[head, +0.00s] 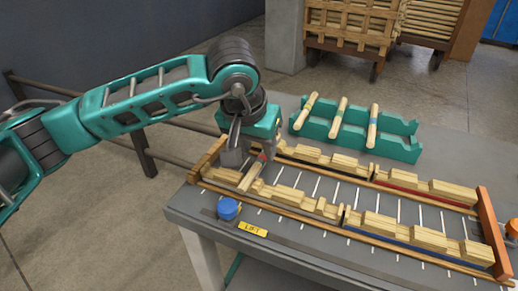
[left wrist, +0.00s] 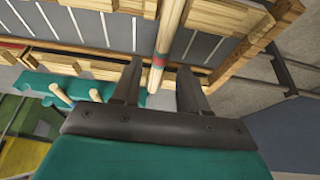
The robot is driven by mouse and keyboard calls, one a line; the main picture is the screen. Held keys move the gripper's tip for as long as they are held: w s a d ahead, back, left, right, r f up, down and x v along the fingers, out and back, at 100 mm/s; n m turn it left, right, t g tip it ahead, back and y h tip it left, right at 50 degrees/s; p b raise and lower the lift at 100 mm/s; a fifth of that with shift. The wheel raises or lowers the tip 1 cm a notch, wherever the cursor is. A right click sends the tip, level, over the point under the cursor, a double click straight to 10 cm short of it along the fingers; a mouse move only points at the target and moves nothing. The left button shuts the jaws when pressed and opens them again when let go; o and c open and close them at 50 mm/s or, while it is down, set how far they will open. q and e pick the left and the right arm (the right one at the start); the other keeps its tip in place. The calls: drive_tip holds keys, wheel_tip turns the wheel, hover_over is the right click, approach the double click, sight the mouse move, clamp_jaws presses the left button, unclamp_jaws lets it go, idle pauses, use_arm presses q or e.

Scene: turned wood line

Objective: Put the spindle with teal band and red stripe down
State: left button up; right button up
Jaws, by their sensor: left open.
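The spindle (head: 251,175) is a pale wooden rod lying across the left end of the notched wooden rails on the table. In the left wrist view the spindle (left wrist: 170,30) shows its red stripe and teal band near the fingers. My left gripper (head: 243,158) is over the spindle's far part. In the left wrist view its jaws (left wrist: 160,85) are open, one finger on each side of the rod, with visible gaps. The spindle's far end is partly hidden by the gripper in the head view. My right gripper is not in view.
A teal rack (head: 345,130) holding three banded spindles stands behind the rails. The notched rails (head: 375,225) run right to an orange end board (head: 491,235). A blue button (head: 228,209) and a yellow LIFT label (head: 252,229) are at the front edge. Slots to the right are empty.

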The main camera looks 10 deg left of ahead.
use_arm(q)
drive_tip(key=v, duration=0.9)
drive_tip(key=shift+s+r+p, duration=0.15)
drive_tip(key=shift+r+p, duration=0.1)
drive_tip(key=shift+p, duration=0.1)
